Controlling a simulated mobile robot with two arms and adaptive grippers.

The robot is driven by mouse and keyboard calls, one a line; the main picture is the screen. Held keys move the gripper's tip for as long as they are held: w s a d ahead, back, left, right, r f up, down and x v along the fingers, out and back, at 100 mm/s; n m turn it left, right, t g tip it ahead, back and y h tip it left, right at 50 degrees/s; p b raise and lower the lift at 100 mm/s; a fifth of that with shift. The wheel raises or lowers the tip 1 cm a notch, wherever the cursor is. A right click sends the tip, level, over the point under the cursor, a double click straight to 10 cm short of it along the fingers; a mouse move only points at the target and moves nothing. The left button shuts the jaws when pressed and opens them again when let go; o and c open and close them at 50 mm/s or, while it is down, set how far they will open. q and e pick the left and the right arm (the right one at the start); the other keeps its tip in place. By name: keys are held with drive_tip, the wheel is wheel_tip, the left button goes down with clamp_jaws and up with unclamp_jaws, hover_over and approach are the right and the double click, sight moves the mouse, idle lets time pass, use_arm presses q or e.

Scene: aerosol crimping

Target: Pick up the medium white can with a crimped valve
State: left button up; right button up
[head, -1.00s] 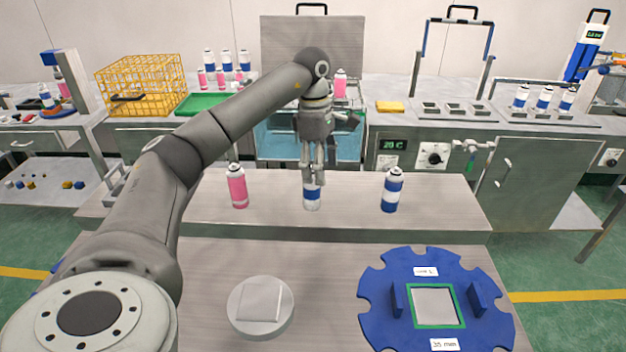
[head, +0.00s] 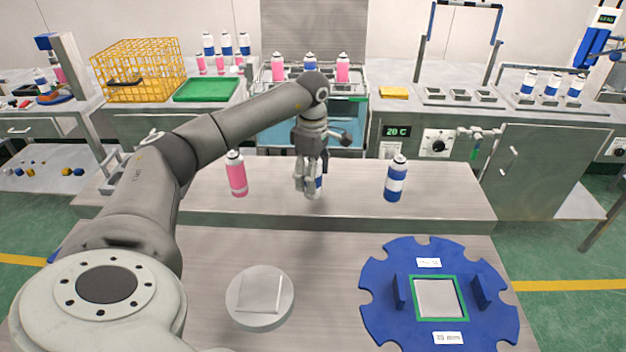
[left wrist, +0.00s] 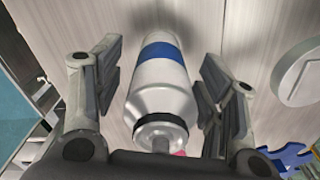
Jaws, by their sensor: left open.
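A white can with a blue band (head: 318,187) stands upright in the middle of the raised shelf, partly hidden by my gripper. In the left wrist view the can (left wrist: 163,75) lies between the two fingers, with a dark ring and a pale valve stem at its top. My left gripper (head: 309,188) points down around the can, its fingers open with gaps on both sides. A pink can (head: 237,175) stands to the left on the shelf. A larger blue and white can (head: 396,179) stands to the right. My right gripper is not in view.
The raised shelf (head: 450,200) has clear room between the cans. In front lie a round grey plate (head: 240,309) and a blue notched disc (head: 381,315). Behind are a water bath (head: 345,131), a yellow wire basket (head: 138,70) and a green tray (head: 207,90).

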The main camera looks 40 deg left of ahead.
use_arm(q)
drive_tip(key=shift+f, duration=0.45)
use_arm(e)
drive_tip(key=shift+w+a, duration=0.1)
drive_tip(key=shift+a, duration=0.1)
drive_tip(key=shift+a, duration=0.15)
use_arm(q)
drive_tip(key=c, duration=1.1)
drive_tip(key=shift+r, duration=0.1)
